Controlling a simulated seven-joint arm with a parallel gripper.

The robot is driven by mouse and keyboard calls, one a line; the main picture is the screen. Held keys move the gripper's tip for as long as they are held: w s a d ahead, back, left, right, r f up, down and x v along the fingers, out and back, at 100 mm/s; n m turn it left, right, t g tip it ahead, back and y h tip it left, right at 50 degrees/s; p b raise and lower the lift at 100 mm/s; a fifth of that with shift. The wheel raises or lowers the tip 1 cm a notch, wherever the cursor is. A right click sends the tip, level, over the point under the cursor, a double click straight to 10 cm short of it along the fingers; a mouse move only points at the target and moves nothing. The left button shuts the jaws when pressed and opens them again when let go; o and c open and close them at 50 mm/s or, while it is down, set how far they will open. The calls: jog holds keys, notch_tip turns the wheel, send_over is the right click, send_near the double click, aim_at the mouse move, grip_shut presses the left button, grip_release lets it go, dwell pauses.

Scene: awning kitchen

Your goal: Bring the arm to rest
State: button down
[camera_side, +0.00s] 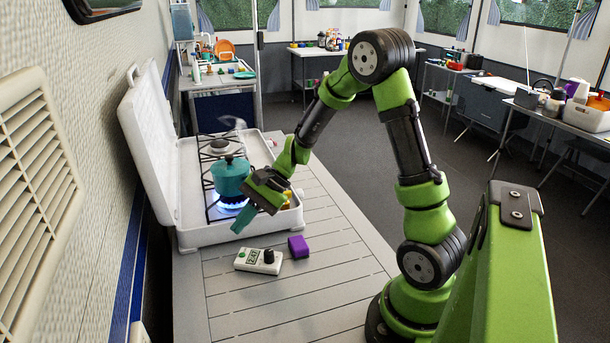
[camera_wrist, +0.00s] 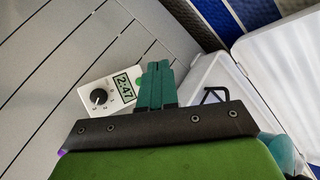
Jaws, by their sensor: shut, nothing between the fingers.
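My gripper (camera_side: 241,219) hangs in the air at the front right corner of the white stove, its teal fingers angled down to the left. In the wrist view the fingers (camera_wrist: 157,80) are together with nothing between them. A white timer (camera_side: 258,261) with a black knob lies on the slatted table in front of the stove, below and apart from my gripper. In the wrist view the timer (camera_wrist: 98,97) shows 2:47 beside the fingers, which hide part of its edge.
The stove (camera_side: 212,235) has its lid raised. A teal pot (camera_side: 229,178) stands over a blue flame, close to my gripper. A purple block (camera_side: 298,246) lies beside the timer. The slatted table (camera_side: 320,280) is mostly clear to the right and front.

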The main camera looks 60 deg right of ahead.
jog(key=shift+s+f, duration=0.2)
jog(key=shift+s, duration=0.05)
jog(key=s, duration=0.1)
jog(key=s+g, duration=0.1)
jog(key=n, duration=0.1)
jog(key=shift+s+a+r+h, duration=0.2)
jog(key=shift+s+a+h, duration=0.05)
jog(key=shift+s+h, duration=0.15)
jog(key=s+a+r+n+t+h, duration=0.1)
jog(key=s+a+r+n+h, duration=0.1)
jog(key=s+r+n, duration=0.3)
jog(key=s+a+r+n+t+h, duration=0.2)
jog(key=s+r+n, duration=0.3)
jog(key=r, duration=0.5)
jog(key=shift+s+a+n+h, duration=0.35)
jog(key=shift+s+a, duration=0.55)
jog(key=shift+s, duration=0.3)
